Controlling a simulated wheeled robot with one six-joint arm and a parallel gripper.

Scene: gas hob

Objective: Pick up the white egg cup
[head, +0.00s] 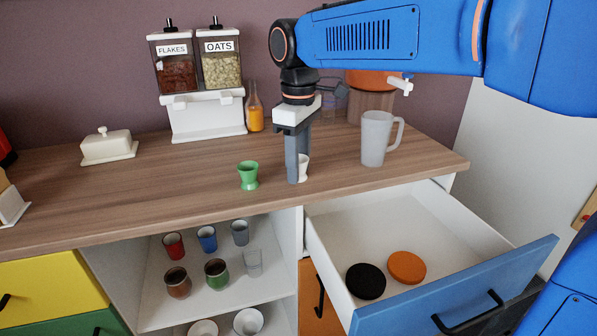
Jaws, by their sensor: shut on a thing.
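The white egg cup (304,167) stands upright at the front of the wooden counter, right of a green egg cup (248,175). My gripper (298,174) points straight down at the white egg cup and is shut on it. The gripper's finger hides the left part of the cup. The cup's base appears at counter height; I cannot tell whether it is touching the counter.
A frosted jug (375,138) stands to the right. The cereal dispenser (207,115) and an orange bottle (254,112) are behind. An open drawer (450,290) with black and orange discs juts out below. A butter dish (108,147) stands left; counter between is clear.

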